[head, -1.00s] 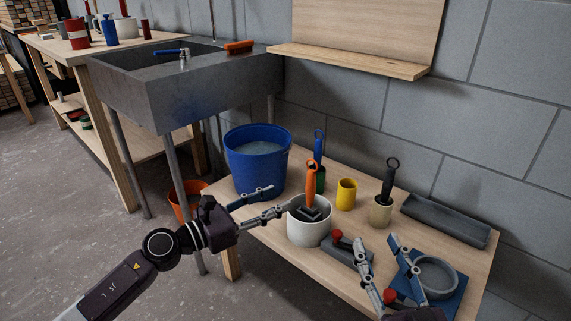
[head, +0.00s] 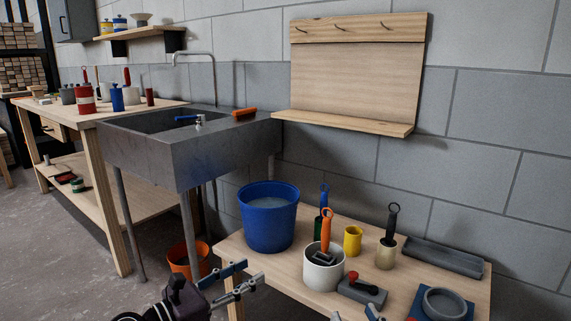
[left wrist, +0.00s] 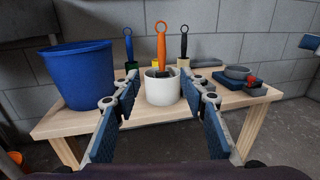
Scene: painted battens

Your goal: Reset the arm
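My left gripper (head: 246,275) is open and empty, low in the head view, left of the white pot (head: 323,274) and clear of it. In the left wrist view, its two fingers are spread with the white pot (left wrist: 163,90) beyond them. An orange-handled tool (head: 326,230) stands in that pot, handle up. My right gripper (head: 355,315) shows only its fingertips at the bottom edge of the head view. They are apart with nothing seen between them, in front of the low table's front part. The rest of it is out of view.
The low table (head: 294,294) also holds a blue bucket (head: 268,222) of water, a yellow cup (head: 352,241), a black-handled tool (head: 390,225), a grey tray (head: 443,257) and a red-knobbed grey block (head: 362,290). An orange bucket (head: 187,262) stands below the sink (head: 190,150).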

